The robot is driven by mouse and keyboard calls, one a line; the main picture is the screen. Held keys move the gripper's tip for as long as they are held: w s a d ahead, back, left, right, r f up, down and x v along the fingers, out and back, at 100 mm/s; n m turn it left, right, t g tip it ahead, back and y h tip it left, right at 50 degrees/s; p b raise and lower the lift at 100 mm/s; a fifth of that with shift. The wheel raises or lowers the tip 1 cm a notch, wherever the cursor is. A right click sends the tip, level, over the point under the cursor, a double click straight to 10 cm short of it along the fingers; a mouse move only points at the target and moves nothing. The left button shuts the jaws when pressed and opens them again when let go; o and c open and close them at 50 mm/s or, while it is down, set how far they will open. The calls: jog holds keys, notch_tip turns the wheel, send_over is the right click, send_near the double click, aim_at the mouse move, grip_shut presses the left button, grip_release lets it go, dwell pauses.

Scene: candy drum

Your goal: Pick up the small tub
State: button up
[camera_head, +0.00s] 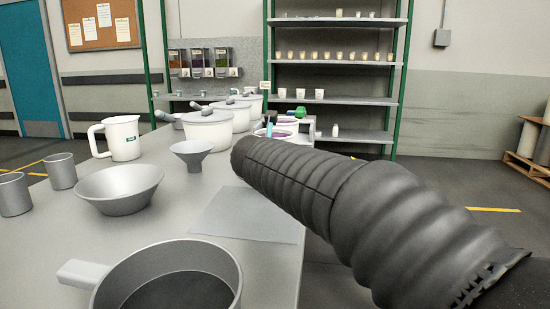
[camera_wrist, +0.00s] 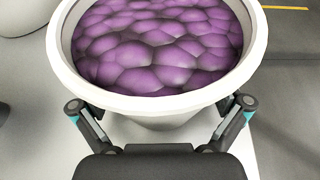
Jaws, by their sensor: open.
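A white round tub (camera_wrist: 155,104) filled with rounded purple lumps fills the upper middle of the wrist view. My gripper (camera_wrist: 162,106) is open, with one finger at each side of the tub's near wall, below its rim. I cannot tell whether the fingers touch it. In the head view, white containers with purple contents (camera_head: 285,120) show at the far end of the table, partly hidden behind my dark ribbed arm. Which of them is the tub in the wrist view is unclear.
The grey table (camera_head: 130,215) holds a pot (camera_head: 170,285), a bowl (camera_head: 119,188), a funnel (camera_head: 192,152), a white jug (camera_head: 122,138), metal cups (camera_head: 61,171) and lidded pots (camera_head: 208,130). Shelves (camera_head: 335,60) with small cups stand behind. Floor is open at the right.

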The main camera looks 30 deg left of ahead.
jog(key=c, duration=1.3)
jog(key=shift+c, duration=0.4)
jog(key=shift+r, duration=0.1)
